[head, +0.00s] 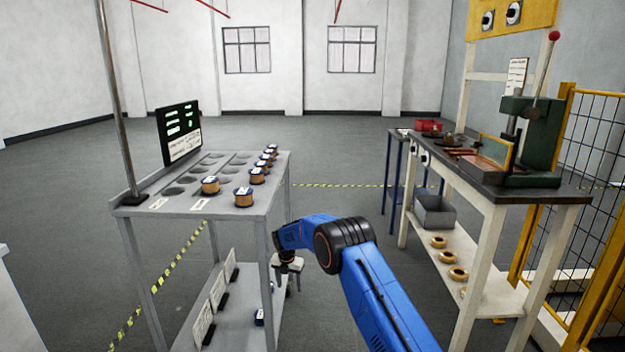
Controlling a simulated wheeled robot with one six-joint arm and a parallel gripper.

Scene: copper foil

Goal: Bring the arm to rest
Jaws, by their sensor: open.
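My blue arm (375,290) reaches up from the bottom of the head view and bends left at a black joint. My gripper (290,268) hangs at the end of it, pointing down, beside the right edge of the grey table.
The grey table (225,207) on the left bears several copper spools (243,197), round recesses and a dark screen (180,130). A workbench (480,185) with a green press (540,130) stands right, beside a yellow-framed mesh fence (595,140). Open floor lies between.

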